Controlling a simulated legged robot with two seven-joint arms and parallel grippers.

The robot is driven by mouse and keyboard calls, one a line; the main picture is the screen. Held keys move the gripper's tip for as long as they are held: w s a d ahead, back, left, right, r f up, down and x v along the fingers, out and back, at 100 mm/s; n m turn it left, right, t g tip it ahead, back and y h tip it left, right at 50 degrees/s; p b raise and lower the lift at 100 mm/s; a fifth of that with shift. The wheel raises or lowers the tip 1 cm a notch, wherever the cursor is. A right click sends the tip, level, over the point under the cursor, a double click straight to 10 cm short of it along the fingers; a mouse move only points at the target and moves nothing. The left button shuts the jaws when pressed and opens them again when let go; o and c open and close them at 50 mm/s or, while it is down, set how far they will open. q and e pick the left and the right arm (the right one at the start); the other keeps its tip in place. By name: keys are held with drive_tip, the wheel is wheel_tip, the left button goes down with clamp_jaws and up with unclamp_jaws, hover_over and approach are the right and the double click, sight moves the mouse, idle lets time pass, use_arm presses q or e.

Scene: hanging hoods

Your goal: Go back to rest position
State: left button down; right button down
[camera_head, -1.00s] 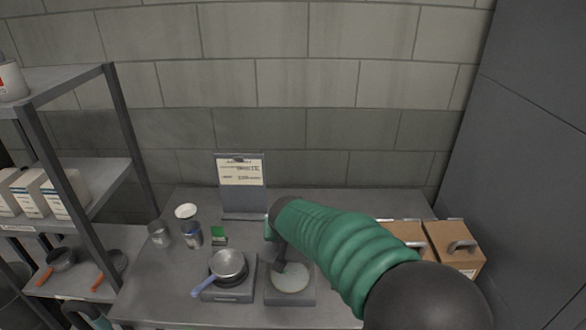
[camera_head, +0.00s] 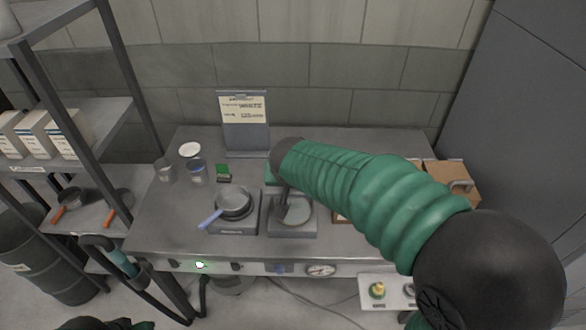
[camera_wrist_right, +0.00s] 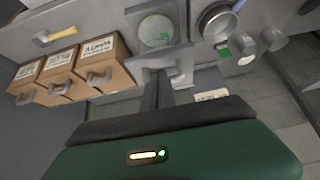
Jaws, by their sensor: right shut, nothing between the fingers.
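My right arm comes in from the right in the head view and reaches over the table (camera_head: 155,225). My right gripper (camera_head: 282,212) is shut and empty, beside or above a round pale dish (camera_head: 297,211) on a square grey unit (camera_head: 292,230). I cannot tell whether it touches the dish. In the wrist view the shut gripper (camera_wrist_right: 163,68) points toward the same dish (camera_wrist_right: 155,30). My left gripper is not in view; only a dark green piece, perhaps my left arm, shows at the bottom left edge.
A pan (camera_head: 233,203) sits on another grey unit left of the dish. Cups (camera_head: 197,172), a green item (camera_head: 223,172) and a sign (camera_head: 244,125) stand behind. Brown boxes (camera_wrist_right: 97,68) with handles are at the table's right. A shelf rack (camera_head: 95,120) stands left.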

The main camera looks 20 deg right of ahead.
drive_tip(key=s+a+f+n+g+y, duration=0.2)
drive_tip(key=s+f+n, duration=0.3)
drive_tip(key=s+f, duration=1)
drive_tip(key=shift+s+f+g+y+b, duration=0.4)
drive_tip(key=shift+s+g, duration=0.4)
drive_tip(key=shift+s, duration=0.4)
drive_tip(key=shift+a, duration=0.15)
